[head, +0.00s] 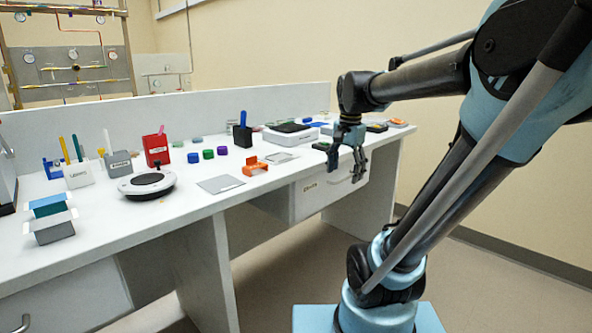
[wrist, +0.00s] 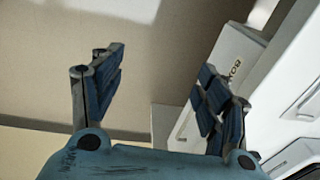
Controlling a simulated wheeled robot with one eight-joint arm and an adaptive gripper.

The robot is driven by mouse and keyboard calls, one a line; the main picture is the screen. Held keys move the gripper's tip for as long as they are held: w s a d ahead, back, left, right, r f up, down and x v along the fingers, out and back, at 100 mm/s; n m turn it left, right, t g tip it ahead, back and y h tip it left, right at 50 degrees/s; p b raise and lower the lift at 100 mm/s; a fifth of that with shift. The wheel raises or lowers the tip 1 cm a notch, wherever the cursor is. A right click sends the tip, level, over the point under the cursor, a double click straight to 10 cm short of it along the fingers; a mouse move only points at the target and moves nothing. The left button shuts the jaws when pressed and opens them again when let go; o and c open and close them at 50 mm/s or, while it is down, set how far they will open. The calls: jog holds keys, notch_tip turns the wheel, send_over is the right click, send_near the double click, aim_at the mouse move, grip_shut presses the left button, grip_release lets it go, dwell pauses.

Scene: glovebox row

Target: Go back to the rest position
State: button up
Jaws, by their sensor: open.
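My gripper (head: 344,160) hangs from the arm, pointing down, beside the front edge of the white bench (head: 215,208) in the head view. In the wrist view my gripper (wrist: 155,85) is open, its two blue fingers wide apart with nothing between them. Below and between the fingers I see floor and, to the right, the white drawer front (wrist: 238,62) with a dark label. In the head view the labelled drawer (head: 318,190) sits under the bench top, just below and left of the fingers.
On the bench stand a red holder (head: 157,150), a round white device (head: 146,184), an orange holder (head: 254,166), a grey flat plate (head: 221,184), a black holder (head: 242,135) and a white scale-like device (head: 291,133).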

jog(key=s+d+f+n, duration=0.2)
jog(key=s+f+n, duration=0.2)
jog(key=s+f, duration=0.3)
jog(key=s+d+f+n, duration=0.2)
jog(key=s+f+n, duration=0.3)
jog(key=f, duration=0.5)
jog(key=shift+s+t, duration=0.4)
jog(key=shift+s, duration=0.75)
